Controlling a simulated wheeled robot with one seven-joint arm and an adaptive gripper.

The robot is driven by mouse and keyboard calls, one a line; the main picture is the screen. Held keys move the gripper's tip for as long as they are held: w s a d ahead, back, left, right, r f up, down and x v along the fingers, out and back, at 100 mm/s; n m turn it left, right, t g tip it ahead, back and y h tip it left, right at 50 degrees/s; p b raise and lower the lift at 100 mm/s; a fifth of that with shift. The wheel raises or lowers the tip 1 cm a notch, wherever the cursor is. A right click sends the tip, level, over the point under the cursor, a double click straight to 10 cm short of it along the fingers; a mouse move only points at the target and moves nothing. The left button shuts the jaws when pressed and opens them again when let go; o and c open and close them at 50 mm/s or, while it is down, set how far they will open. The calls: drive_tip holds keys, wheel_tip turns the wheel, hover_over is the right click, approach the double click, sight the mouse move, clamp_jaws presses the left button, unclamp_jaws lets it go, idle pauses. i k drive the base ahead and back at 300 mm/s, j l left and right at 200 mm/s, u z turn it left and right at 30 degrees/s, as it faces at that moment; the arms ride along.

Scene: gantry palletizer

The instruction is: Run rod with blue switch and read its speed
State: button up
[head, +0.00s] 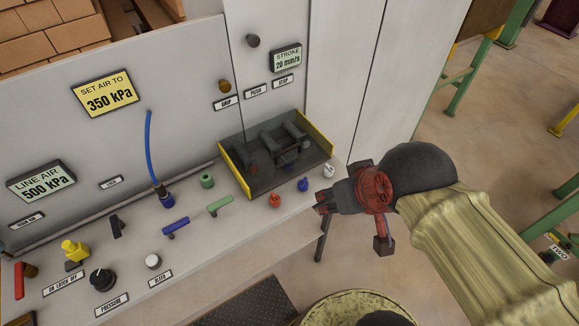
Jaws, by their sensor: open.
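A blue bar handle (176,227) lies farther left. A dark mechanism (284,141) sits in a black tray with yellow ends (231,172); I cannot clearly make out a rod in it. The stroke display (286,58) above reads "20 mm/s". My gripper (345,200) is open and apart from the blue switch, just to its right at the ledge's end. Nothing shows in its fingers.
Left on the panel are a green handle (219,205), a blue hose (149,150), a yellow latch (74,249) and a black pressure knob (102,278). Signs show 350 kPa and 500 kPa. Open floor and green frames (478,70) lie right. A round yellowish rim (345,298) stands below.

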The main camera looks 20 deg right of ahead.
sight(303, 186)
drive_tip(key=k+j+u, duration=0.15)
drive_tip(key=j, duration=0.25)
drive_tip(key=k+j+u, duration=0.15)
drive_tip(key=j, duration=0.2)
drive_tip(key=k+j+u, duration=0.15)
drive_tip(key=j, duration=0.3)
drive_tip(key=i+l, duration=0.05)
